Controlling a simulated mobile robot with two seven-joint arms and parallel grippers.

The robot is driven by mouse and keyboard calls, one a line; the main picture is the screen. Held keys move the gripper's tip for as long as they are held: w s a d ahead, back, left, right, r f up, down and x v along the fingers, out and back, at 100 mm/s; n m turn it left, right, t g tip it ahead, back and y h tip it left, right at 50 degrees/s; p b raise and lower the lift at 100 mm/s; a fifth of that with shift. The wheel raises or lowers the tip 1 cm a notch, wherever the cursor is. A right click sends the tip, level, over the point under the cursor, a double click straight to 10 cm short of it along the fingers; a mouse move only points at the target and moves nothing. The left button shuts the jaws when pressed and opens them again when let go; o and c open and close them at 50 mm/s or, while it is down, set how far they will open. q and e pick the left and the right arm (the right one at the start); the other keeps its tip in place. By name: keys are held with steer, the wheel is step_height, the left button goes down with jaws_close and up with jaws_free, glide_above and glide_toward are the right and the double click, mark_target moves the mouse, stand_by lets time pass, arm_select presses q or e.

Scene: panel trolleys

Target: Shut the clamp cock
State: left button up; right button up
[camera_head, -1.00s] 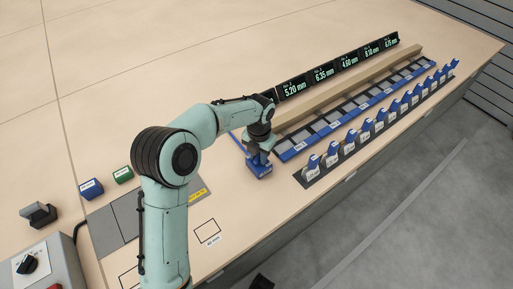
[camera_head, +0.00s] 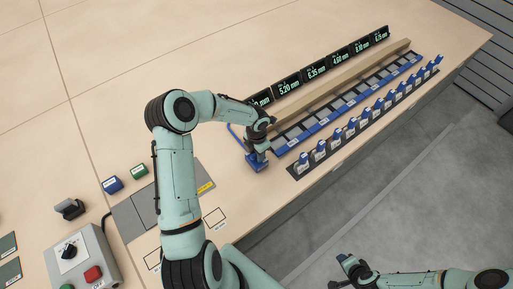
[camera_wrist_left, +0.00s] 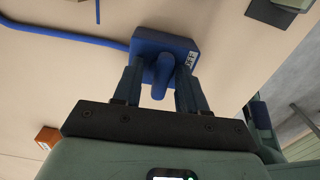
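The clamp cock (camera_head: 257,163) is a small blue block on the table at the near left end of the blue-edged row, with a blue hose behind it. In the left wrist view the blue block (camera_wrist_left: 187,45) carries a rounded blue lever (camera_wrist_left: 158,78) and a white label too small to read surely. My left gripper (camera_head: 258,146) is right over the cock. Its two dark blue fingers (camera_wrist_left: 158,88) stand apart on either side of the lever, with narrow gaps showing. My right gripper (camera_head: 350,268) is low in the head view over the floor; its fingers are unclear.
Digital displays (camera_head: 338,60) and a wooden bar (camera_head: 350,90) run beyond the blue-edged row of plates (camera_head: 345,105). A rail of blue levers (camera_head: 365,125) lies along the near edge. A switch box (camera_head: 78,258) stands at lower left.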

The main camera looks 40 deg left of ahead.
arm_select(q)
steer(key=shift+s+r, duration=0.15)
steer(key=shift+s, duration=0.3)
steer(key=r+p, duration=0.1)
steer(key=r, duration=0.1)
steer(key=w+r+p, duration=0.1)
steer(key=r, duration=0.2)
steer(key=shift+r, duration=0.15)
steer(key=shift+s+r, duration=0.2)
steer(key=shift+r, duration=0.45)
steer(key=shift+s+r, duration=0.15)
arm_select(e)
steer(key=w+r, duration=0.2)
steer(key=r, duration=0.1)
steer(key=shift+w+r, duration=0.1)
steer(key=shift+w, duration=0.1)
steer(key=shift+w, duration=0.1)
